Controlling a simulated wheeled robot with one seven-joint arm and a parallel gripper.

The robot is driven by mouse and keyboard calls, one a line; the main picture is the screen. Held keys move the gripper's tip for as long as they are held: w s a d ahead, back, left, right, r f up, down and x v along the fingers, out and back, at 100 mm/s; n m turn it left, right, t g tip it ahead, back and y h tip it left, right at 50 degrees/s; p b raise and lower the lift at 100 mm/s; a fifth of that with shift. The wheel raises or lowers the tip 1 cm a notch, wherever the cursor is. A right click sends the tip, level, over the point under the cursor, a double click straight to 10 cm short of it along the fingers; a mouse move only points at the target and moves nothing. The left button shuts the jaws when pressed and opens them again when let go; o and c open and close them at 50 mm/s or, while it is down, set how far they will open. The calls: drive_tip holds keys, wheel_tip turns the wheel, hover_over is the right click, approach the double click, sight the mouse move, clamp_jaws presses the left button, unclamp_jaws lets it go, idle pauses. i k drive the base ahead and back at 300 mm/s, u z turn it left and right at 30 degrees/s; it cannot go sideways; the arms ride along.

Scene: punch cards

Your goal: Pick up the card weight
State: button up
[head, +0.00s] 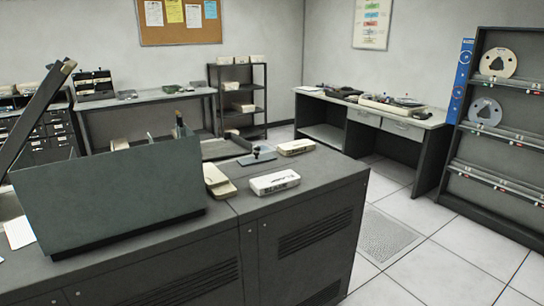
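A small dark flat-based object with an upright knob (258,155) lies on top of the dark grey cabinets (325,182), near their far edge. It looks like the card weight, but it is too small to be certain. It stands apart from the white lettered box (275,182) in front of it and close to a cream box (296,147) on its right. My gripper is not in view, so its state does not show.
A large grey-green open bin (110,200) blocks much of the cabinet top at left, with a raised slanted dark panel (35,110) beside it. Cream cases (219,180) lie right of the bin. A desk (375,115) and a reel rack (505,130) stand beyond clear tiled floor (440,250).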

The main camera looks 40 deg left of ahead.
sight(257, 158)
drive_tip(key=u, duration=0.75)
drive_tip(key=i, duration=1.9)
drive_tip(key=u, duration=0.5)
